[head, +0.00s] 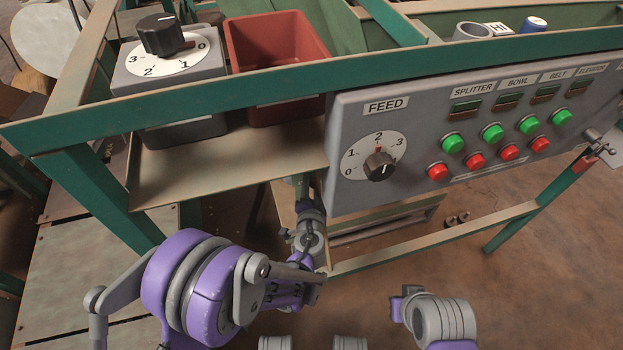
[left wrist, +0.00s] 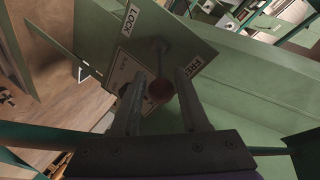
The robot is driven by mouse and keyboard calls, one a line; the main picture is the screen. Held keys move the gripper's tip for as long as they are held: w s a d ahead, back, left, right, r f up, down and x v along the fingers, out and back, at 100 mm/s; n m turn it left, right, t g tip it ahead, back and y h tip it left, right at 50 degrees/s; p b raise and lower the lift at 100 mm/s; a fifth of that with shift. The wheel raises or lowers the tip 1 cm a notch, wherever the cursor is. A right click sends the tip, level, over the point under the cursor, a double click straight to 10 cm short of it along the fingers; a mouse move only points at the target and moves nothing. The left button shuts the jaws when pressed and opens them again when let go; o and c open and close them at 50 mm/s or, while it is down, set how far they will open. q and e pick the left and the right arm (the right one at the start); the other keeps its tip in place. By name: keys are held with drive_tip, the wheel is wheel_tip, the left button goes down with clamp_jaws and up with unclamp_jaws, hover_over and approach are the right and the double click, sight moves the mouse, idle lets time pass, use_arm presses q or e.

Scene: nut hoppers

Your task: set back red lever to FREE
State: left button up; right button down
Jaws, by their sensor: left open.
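In the left wrist view, the red lever's round dark-red knob (left wrist: 160,91) is at the end of a thin grey rod that meets a green plate (left wrist: 185,35). A LOCK label (left wrist: 130,19) is at the plate's upper left and a FREE label (left wrist: 174,67) at its right, partly covered by a finger. My left gripper (left wrist: 161,76) is open, one finger on each side of the knob, with visible gaps. I cannot tell the lever's exact setting. In the head view my left arm reaches under the control panel, and the lever is not visible.
The grey FEED panel (head: 480,160) with a dial (head: 380,165) and green and red buttons hangs above right of my left arm. A red bin (head: 275,60) and a grey dial box (head: 165,65) stand at upper left. Green frame bars surround the reach.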

sight(311, 178)
use_arm(q)
drive_tip(key=shift+x, duration=1.8)
clamp_jaws()
